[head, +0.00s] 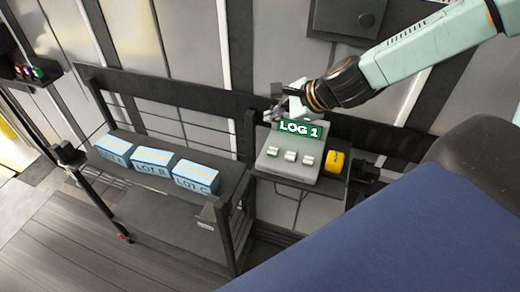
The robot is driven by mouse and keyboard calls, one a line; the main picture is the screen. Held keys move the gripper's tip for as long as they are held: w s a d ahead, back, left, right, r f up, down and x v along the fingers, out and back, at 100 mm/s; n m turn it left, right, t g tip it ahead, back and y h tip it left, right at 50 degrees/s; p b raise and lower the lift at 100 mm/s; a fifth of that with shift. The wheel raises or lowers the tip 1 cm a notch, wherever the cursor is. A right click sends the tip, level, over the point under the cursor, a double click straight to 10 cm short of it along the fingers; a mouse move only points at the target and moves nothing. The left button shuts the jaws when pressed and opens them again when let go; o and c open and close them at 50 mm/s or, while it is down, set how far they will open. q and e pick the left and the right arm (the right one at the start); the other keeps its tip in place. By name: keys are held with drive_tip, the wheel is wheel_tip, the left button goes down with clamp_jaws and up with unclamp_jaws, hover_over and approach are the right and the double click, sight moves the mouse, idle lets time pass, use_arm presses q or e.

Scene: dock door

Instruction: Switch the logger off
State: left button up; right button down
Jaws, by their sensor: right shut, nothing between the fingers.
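The logger (284,174) is a light grey box with a sloped face, on a small dark shelf in the middle of the head view. Its green display (299,129) is lit and reads "LOG 1". Three pale switches or buttons (290,156) sit in a row on its face; their positions are too small to tell. My right gripper (276,112) is shut and empty. It shows at the top left of the logger, by the display's upper edge; I cannot tell whether it touches. It hides part of the logger's top. My left gripper is not in view.
A yellow block-like item (336,161) stands right of the logger on the shelf (325,182). A dark rack (230,176) at left bears three blue lot boxes (153,164). A grey wall box (346,18) hangs above. A large blue surface (400,235) fills the lower right.

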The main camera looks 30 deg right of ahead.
sight(274, 152)
drive_tip(key=f+b, duration=0.2)
drive_tip(key=d+f+b, duration=0.1)
drive_tip(key=shift+s+d+f+m, duration=0.1)
drive_tip(key=shift+s+f+m, duration=0.2)
drive_tip(key=shift+s+f, duration=0.1)
drive_tip(key=shift+f+b, duration=0.35)
drive_tip(key=shift+b, duration=0.3)
drive_tip(key=f+b, duration=0.3)
drive_tip(key=shift+w+a+f, duration=0.1)
drive_tip(key=shift+w+a, duration=0.15)
drive_tip(key=shift+a, duration=0.15)
drive_tip(key=shift+d+f+b, duration=0.1)
drive_tip(key=shift+f+b, duration=0.3)
drive_tip(key=shift+b, duration=0.05)
drive_tip(key=shift+s+d+f+b, duration=0.25)
drive_tip(key=shift+b, duration=0.05)
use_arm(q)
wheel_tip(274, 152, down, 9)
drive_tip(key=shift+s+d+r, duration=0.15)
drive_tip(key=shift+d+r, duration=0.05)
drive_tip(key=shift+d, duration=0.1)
use_arm(e)
drive_tip(key=shift+w+a, duration=0.2)
drive_tip(key=shift+a, duration=0.1)
